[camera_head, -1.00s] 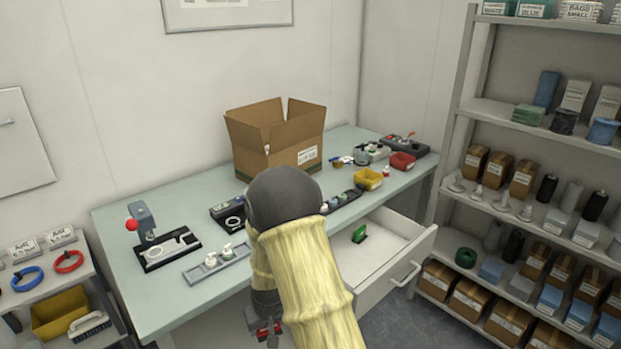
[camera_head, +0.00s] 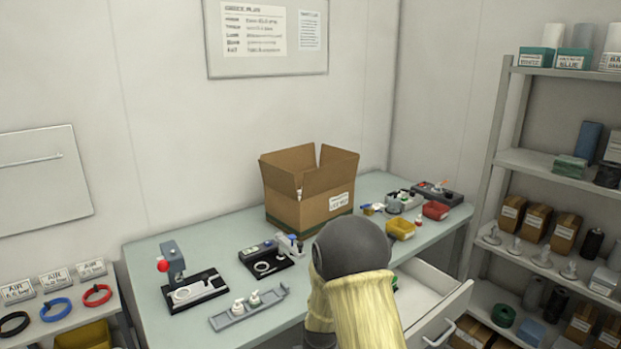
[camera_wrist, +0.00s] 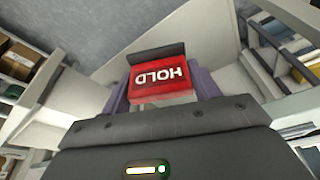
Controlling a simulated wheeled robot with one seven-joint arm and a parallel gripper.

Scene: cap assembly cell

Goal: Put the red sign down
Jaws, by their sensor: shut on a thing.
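The red sign (camera_wrist: 158,78) fills the middle of the wrist view, with the word HOLD in white, upside down, and a dark strip along its far edge. My gripper (camera_wrist: 161,92) is shut on it, with one finger at each side. The floor and parts of pale furniture lie beyond the sign. In the head view my sleeved arm shows at the bottom, while the gripper and the sign are out of sight.
The workbench (camera_head: 160,262) holds an open cardboard box (camera_head: 318,205), a press with a red knob (camera_head: 180,272), a grey tray (camera_head: 240,315), a yellow bin (camera_head: 401,229) and a red bin (camera_head: 436,210). An open drawer (camera_head: 452,308) juts out at right. Shelves (camera_head: 500,165) stand beyond it.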

